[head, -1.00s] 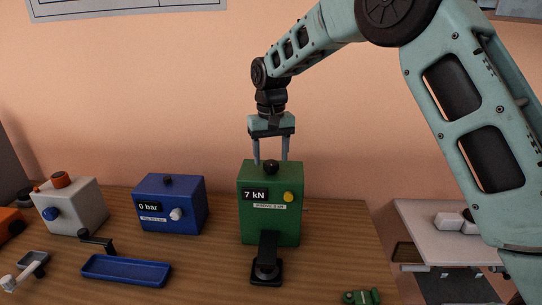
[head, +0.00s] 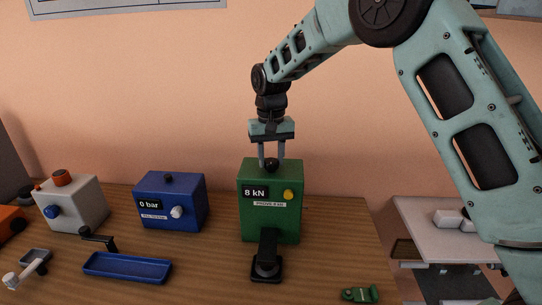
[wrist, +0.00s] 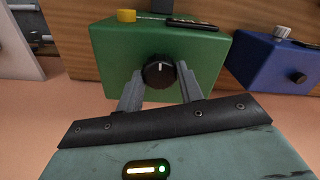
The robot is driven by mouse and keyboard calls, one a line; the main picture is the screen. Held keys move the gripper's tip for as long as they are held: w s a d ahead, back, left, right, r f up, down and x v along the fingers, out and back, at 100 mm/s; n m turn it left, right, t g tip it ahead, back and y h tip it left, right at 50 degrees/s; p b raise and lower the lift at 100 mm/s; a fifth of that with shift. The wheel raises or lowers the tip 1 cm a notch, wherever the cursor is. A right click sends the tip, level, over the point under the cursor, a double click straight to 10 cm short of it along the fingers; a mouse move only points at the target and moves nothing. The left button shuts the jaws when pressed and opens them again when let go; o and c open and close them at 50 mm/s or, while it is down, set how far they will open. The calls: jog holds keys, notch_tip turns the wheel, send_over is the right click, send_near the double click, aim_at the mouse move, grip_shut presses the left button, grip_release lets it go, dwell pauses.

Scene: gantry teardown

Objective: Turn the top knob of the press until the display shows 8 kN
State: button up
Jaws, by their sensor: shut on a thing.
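The press is a green box (head: 256,225) on the wooden bench. Its display (head: 255,192) reads 8 kN, with a yellow button (head: 288,195) beside it. The black top knob (head: 271,165) sits on the box's top face; it also shows in the wrist view (wrist: 158,72) with a white pointer line. My gripper (head: 271,163) points straight down over the box, its two fingers on either side of the knob. In the wrist view my gripper (wrist: 160,88) is shut on the knob.
A blue box (head: 185,210) reading 0 bar and a white box (head: 75,210) with an orange knob stand to the left. A blue tray (head: 127,268) lies in front of them. A small green part (head: 360,294) lies at the front right.

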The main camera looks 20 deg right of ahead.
aim_at(271, 160)
jog(key=o, duration=1)
jog(key=shift+r, duration=0.15)
notch_tip(271, 160, up, 17)
jog(key=b, duration=0.2)
jog(key=s+a+f+n+y, duration=0.1)
jog(key=s+a+f+n, duration=0.3)
jog(key=s, duration=0.6)
jog(key=s+a+f+n, duration=0.1)
jog(key=s+a+f, duration=0.4)
jog(key=s, duration=0.4)
jog(key=s+d+f+n, duration=0.1)
jog(key=s+f, duration=0.3)
jog(key=s, duration=0.6)
jog(key=s+d+f+n, duration=0.1)
jog(key=s+f, duration=0.4)
jog(key=s, duration=0.5)
jog(key=shift+s+d+n, duration=0.15)
jog(key=shift+d+n, duration=0.15)
jog(key=shift+n, duration=0.6)
